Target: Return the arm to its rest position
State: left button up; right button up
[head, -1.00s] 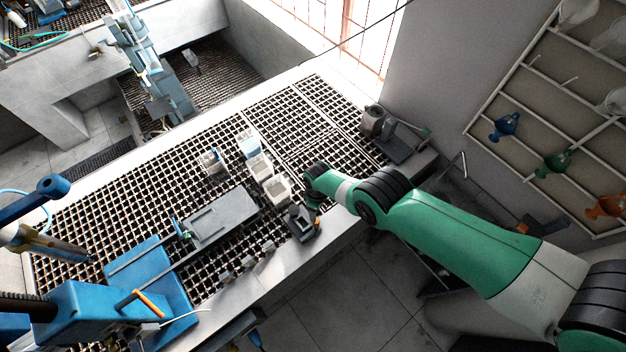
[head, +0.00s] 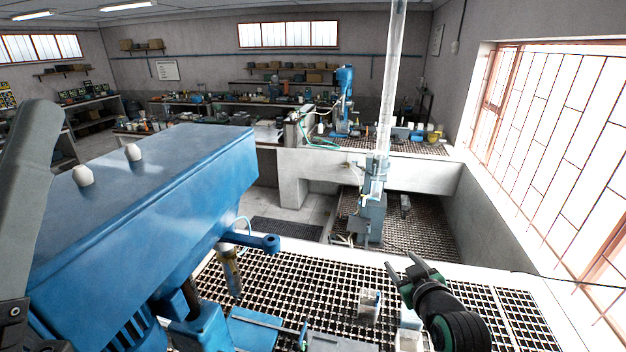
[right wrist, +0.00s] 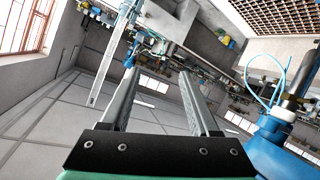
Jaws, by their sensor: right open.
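My right gripper (head: 402,263) is raised over the grated bench (head: 285,290) in the head view, its two grey fingers apart and pointing up and away. In the right wrist view the open fingers of my right gripper (right wrist: 158,78) have nothing between them, with the room tilted behind. Only the front part of my right arm shows, at the lower right of the head view. My left gripper is in neither view.
A large blue machine (head: 140,210) fills the left of the head view. A small pale container (head: 369,305) and a white one (head: 409,339) stand on the grating near my right gripper. A clear vertical column (head: 391,80) rises behind. A barred window (head: 555,140) is at the right.

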jog(key=s+a+r+t, duration=0.1)
jog(key=s+r+t, duration=0.1)
jog(key=r, duration=0.6)
jog(key=s+a+r+t, duration=0.2)
jog(key=r, duration=0.6)
jog(key=s+r+m+t+y, duration=0.25)
jog(key=s+r+t, duration=0.75)
jog(key=s+r, duration=1.35)
notch_tip(320, 180, down, 38)
jog(key=b, duration=3.6)
jog(key=shift+s+r+m+b, duration=0.15)
jog(key=shift+r+m+b, duration=0.1)
jog(key=shift+m+b, duration=0.2)
